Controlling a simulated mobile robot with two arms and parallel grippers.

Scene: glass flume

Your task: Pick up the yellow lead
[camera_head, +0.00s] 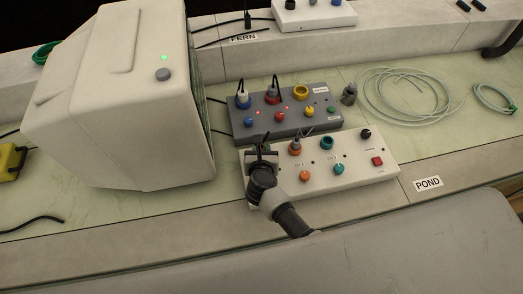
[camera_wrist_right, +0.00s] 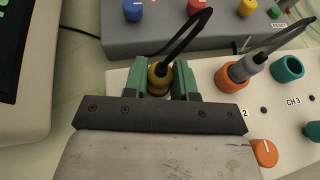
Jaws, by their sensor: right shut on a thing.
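The yellow lead (camera_wrist_right: 158,74) has a yellow plug with a dark collar and a black cable, seen in the right wrist view between the green fingers of my right gripper (camera_wrist_right: 159,80). The fingers are shut on the plug, at the left end of the white panel box (camera_wrist_right: 215,70). I cannot tell whether the plug sits in a socket, as the gripper hides its lower end. In the head view my right gripper (camera_head: 262,152) covers the box's left end, and the plug is mostly hidden. My left gripper is not in view.
Beside the gripper, a grey plug (camera_head: 295,142) stands in an orange socket, with a teal socket (camera_head: 327,143) to its right. A dark grey box (camera_head: 260,124) with plugs and knobs stands behind. A large monitor (camera_head: 120,90) stands left. Coiled tubing (camera_head: 405,95) lies right.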

